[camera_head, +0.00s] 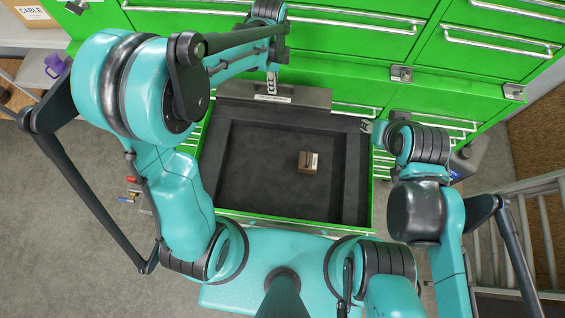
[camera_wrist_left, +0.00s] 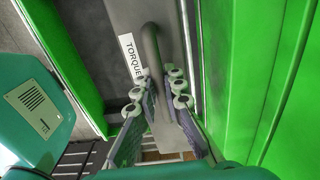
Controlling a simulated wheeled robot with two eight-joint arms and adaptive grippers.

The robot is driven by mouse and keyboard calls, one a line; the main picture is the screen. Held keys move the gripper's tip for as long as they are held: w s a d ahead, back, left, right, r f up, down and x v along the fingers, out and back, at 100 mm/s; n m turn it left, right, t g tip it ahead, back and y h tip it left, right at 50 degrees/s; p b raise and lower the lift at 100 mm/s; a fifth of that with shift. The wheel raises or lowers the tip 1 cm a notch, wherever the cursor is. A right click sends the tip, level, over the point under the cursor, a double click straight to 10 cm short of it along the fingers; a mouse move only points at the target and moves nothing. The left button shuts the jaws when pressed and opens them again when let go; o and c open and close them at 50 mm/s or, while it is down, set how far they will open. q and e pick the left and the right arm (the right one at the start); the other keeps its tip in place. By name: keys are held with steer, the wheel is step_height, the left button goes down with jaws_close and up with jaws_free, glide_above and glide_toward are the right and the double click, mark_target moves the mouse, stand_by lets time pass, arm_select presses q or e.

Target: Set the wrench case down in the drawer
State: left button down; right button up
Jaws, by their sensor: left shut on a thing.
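The wrench case (camera_head: 312,97) is a long dark grey case with a white label, over the back edge of the open drawer (camera_head: 262,190). My left gripper (camera_head: 271,82) is shut on its handle from above. In the left wrist view, the fingers (camera_wrist_left: 158,92) close around the grey handle (camera_wrist_left: 151,45), beside a label reading "TORQUE" on the case (camera_wrist_left: 120,12). The drawer has a dark lining and green edges. Whether the case touches the drawer is not clear. My right gripper (camera_head: 367,127) is at the drawer's right edge, small and partly hidden by its wrist.
A small brown box (camera_head: 305,168) with a white label sits right of centre in the drawer; the floor left of it is clear. The green cabinet (camera_head: 350,50) rises behind. A ladder (camera_head: 515,235) stands at right.

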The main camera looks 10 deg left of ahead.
arm_select(q)
step_height(320, 180, down, 30)
steer(key=b, duration=2.1)
steer(key=shift+w+d+r, duration=0.1)
steer(key=shift+r, duration=0.15)
steer(key=c, duration=1.9)
jaws_free()
steer(key=shift+f, duration=0.1)
steer(key=shift+o, duration=1.4)
